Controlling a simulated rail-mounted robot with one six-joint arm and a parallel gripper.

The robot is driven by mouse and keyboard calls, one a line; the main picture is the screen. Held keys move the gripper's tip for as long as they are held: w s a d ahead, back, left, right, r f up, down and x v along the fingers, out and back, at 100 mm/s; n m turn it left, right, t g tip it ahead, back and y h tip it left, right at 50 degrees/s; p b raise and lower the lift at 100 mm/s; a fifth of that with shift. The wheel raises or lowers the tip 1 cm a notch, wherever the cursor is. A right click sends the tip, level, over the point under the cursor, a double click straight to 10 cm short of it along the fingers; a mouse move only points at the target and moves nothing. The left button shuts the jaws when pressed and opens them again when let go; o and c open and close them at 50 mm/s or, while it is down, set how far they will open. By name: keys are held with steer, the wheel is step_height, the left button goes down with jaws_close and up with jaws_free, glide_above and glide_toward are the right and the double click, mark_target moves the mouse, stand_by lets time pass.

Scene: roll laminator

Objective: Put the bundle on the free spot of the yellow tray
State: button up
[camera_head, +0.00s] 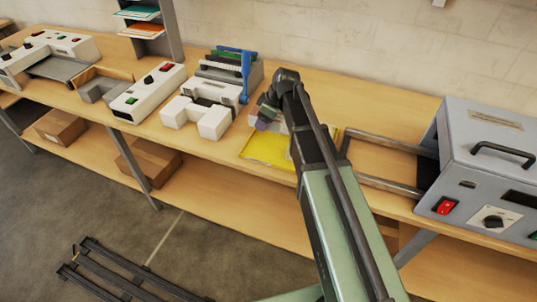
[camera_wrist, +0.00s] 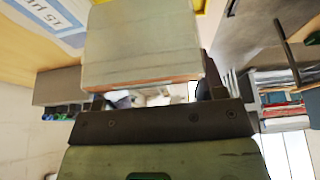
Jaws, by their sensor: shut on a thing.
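The yellow tray (camera_head: 262,153) lies on the bench in the middle of the head view, partly hidden by my arm. My gripper (camera_head: 265,117) is over the tray's back left part, pointing down. In the wrist view my gripper (camera_wrist: 155,95) is shut on the bundle (camera_wrist: 143,45), a pale grey block with a brownish lower edge. A strip of yellow shows past the bundle at the top of the wrist view. In the head view pale shapes show on either side of my gripper, but I cannot tell which is the bundle. The tray's free spot is not clearly visible.
A white machine (camera_head: 197,113) and a binding device with a blue lever (camera_head: 245,75) stand left of the tray. The grey laminator (camera_head: 490,165) stands at the right, with metal rails (camera_head: 390,187) reaching towards the tray. Cardboard boxes (camera_head: 148,160) sit on the lower shelf.

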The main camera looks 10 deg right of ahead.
mark_target(263, 146)
step_height(263, 146, down, 11)
steer(key=b, duration=0.8)
steer(key=shift+r, duration=0.25)
steer(key=shift+f, duration=0.2)
steer(key=o, duration=1.2)
steer(key=shift+c, duration=0.2)
